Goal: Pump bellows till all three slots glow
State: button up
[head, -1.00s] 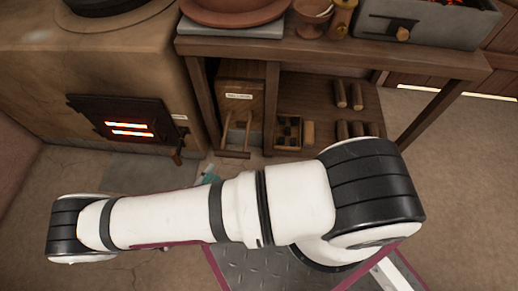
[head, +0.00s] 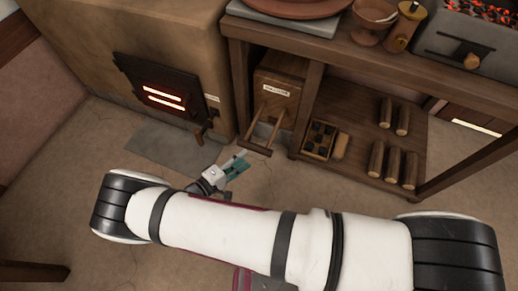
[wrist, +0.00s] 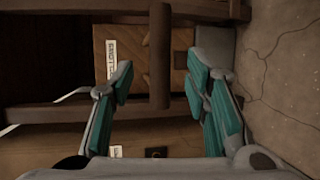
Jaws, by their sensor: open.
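The bellows (head: 277,96) are a labelled wooden box under the bench, with two rods leading to a wooden crossbar handle (head: 256,149). My gripper (head: 236,167) is open, low near the floor, just in front of the handle. In the wrist view, the handle bar (wrist: 160,55) shows between the two teal fingers of my gripper (wrist: 163,98), with space on both sides; the bellows box (wrist: 128,55) is behind it. The dark furnace door (head: 155,85) shows two glowing slots (head: 163,98); I cannot make out a third lit one.
The furnace (head: 210,45) stands left of the wooden bench (head: 350,50). The bench's lower shelf (head: 350,125) holds several logs (head: 385,112) and a small compartment box (head: 319,138). A coal-filled brazier (head: 475,40) is on top at right. Floor in front is mostly clear.

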aim_at(257, 149)
jog(key=b+x, duration=0.2)
jog(key=x, duration=0.5)
jog(key=shift+w+d+f, duration=0.15)
jog(key=shift+w+d, duration=0.05)
jog(key=shift+w, duration=0.15)
grip_shut()
